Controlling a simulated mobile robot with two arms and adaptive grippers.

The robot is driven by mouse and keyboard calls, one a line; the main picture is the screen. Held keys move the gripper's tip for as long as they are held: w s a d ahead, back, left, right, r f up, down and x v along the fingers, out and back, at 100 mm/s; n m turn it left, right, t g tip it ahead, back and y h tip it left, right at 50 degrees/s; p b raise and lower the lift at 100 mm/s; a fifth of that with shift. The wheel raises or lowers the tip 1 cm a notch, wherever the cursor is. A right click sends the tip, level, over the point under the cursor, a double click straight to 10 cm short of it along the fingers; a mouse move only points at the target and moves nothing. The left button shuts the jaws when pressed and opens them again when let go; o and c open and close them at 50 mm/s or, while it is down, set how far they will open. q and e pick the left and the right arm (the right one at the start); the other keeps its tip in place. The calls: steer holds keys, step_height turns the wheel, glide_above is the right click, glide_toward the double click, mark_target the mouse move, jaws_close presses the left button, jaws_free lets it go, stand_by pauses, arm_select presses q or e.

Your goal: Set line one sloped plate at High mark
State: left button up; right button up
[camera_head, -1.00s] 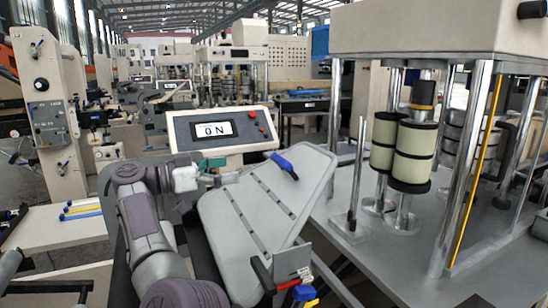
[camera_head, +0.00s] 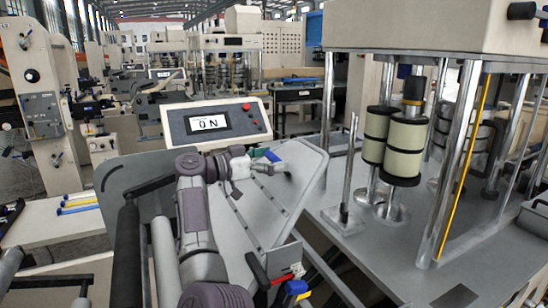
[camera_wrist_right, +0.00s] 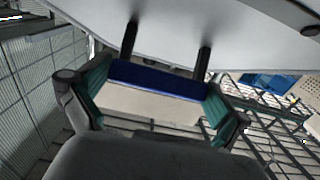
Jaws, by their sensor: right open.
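The grey sloped plate (camera_head: 287,196), with long slots, is tilted in the middle of the head view. Its pale surface spans the top of the right wrist view (camera_wrist_right: 240,25). A blue handle (camera_wrist_right: 158,79) joins the plate by two dark posts and lies between the teal fingers of my right gripper (camera_wrist_right: 160,88). The fingers are open around the handle. In the head view my right gripper (camera_head: 268,162) is at the plate's upper part and covers most of the handle. I cannot make out a High mark. My left gripper is not in view.

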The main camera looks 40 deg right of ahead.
mark_target(265, 186)
steer(key=c, duration=1.3)
steer(key=shift+w+a+r+h+p, duration=0.2)
steer(key=shift+a+r+h+p, duration=0.15)
steer(key=shift+a+r, duration=0.25)
steer(key=shift+w+a+r+h+p, duration=0.2)
steer(key=shift+a+r+h+p, duration=0.1)
steer(key=shift+a+r, duration=0.3)
steer(key=o, duration=1.3)
steer(key=shift+f, duration=0.1)
steer(key=v, duration=1.2)
steer(key=shift+f, duration=0.15)
